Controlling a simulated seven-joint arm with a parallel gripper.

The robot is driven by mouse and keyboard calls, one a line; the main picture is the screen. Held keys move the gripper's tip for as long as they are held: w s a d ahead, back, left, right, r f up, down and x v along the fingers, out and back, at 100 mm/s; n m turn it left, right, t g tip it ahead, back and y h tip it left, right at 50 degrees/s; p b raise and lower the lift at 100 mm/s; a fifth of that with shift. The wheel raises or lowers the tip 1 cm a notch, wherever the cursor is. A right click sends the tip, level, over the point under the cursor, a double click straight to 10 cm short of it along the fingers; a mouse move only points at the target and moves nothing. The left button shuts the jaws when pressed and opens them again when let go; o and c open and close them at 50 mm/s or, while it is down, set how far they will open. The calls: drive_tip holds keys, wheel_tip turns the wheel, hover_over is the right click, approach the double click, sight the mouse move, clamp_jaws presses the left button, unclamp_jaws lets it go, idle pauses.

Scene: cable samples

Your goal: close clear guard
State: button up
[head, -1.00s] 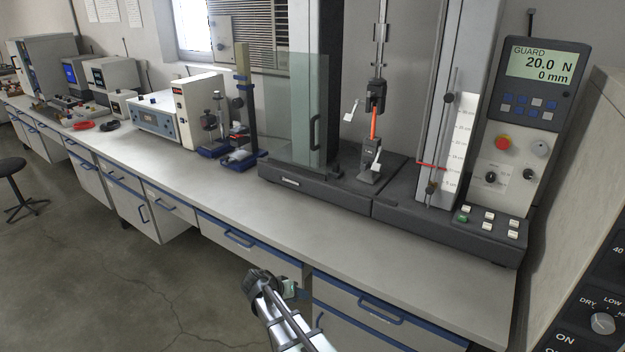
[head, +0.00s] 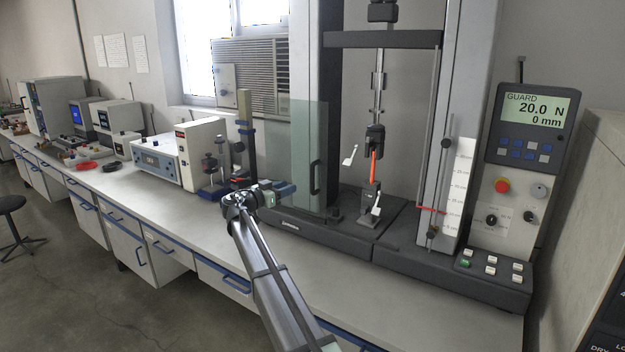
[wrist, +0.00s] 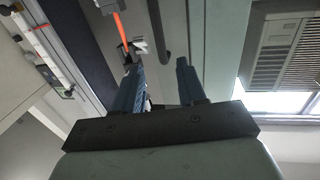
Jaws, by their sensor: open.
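The clear guard (head: 297,150) is a greenish see-through panel standing swung open at the left of the test machine. Its dark handle (head: 315,177) is on its right edge. An orange cable sample (head: 373,167) hangs upright between the upper and lower clamps (head: 369,203). My gripper (head: 288,188) is in front of the guard's lower part, left of the handle, with its jaws pointing right. In the wrist view my gripper (wrist: 158,75) has two blue-grey fingers apart with nothing between them. The handle (wrist: 160,30) shows just beyond the fingers, and the guard (wrist: 222,50) lies to the right.
The machine's control panel (head: 529,130) reads GUARD, 20.0 N and 0 mm. The bench top (head: 400,300) in front of the machine is clear.

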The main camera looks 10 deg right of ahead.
sight(313, 190)
drive_tip(key=x, duration=1.3)
drive_tip(key=shift+w+d+f, duration=0.1)
drive_tip(key=shift+w+d, duration=0.05)
drive_tip(key=shift+d, duration=0.1)
clamp_jaws()
